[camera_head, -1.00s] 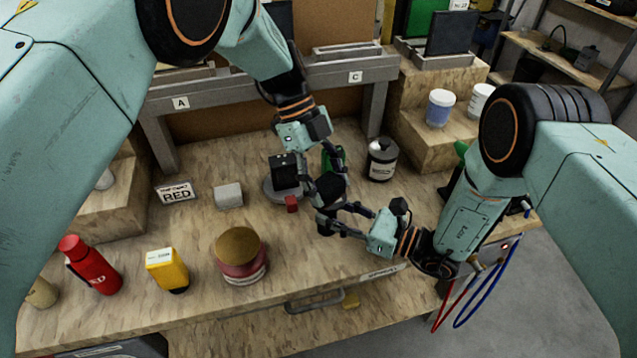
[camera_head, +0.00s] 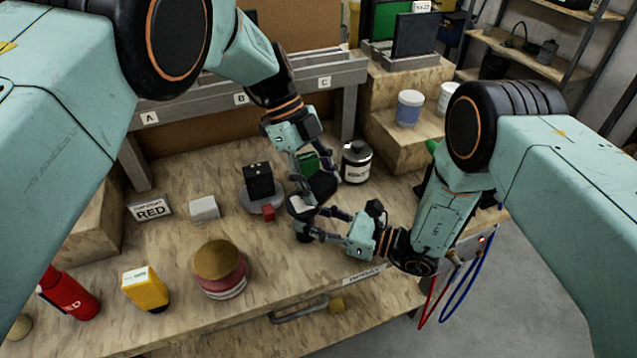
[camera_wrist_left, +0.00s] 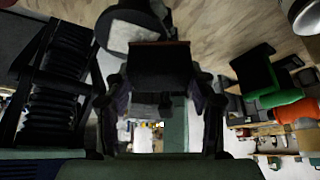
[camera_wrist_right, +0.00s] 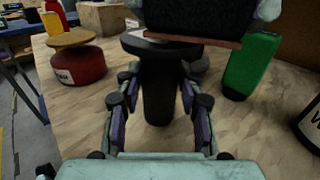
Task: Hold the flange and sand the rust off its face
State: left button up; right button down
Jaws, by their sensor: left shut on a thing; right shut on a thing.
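The dark flange (camera_head: 304,232) stands upright, its round face up and its stem down. My right gripper (camera_head: 318,225) is shut on the stem, which shows between its fingers in the right wrist view (camera_wrist_right: 158,92). My left gripper (camera_head: 310,181) is shut on a dark sanding block (camera_head: 324,187) with a reddish-brown underside, seen in the right wrist view (camera_wrist_right: 190,38). The block lies over part of the flange face, off to one side; I cannot tell whether it touches. The exposed face looks pale grey in the left wrist view (camera_wrist_left: 135,32); the covered part is hidden.
A grey disc (camera_head: 275,207) carrying a black block (camera_head: 258,180) stands left of the flange, with a small red cube (camera_head: 268,213) beside it. A green object (camera_head: 308,162) and a labelled can (camera_head: 356,162) stand behind. A red tin (camera_head: 222,283) stands front left.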

aim_at(319, 182)
pick_arm(q)
jog(key=shift+r, duration=2.7)
jog(key=shift+r, duration=1.5)
pick_arm(e)
jog(key=c, duration=0.7)
grip_release()
jog(key=shift+c, duration=0.2)
jog(key=shift+d, duration=0.15)
jog(key=v, duration=1.1)
jog(key=shift+s+d, duration=0.2)
jog(key=shift+d, duration=0.1)
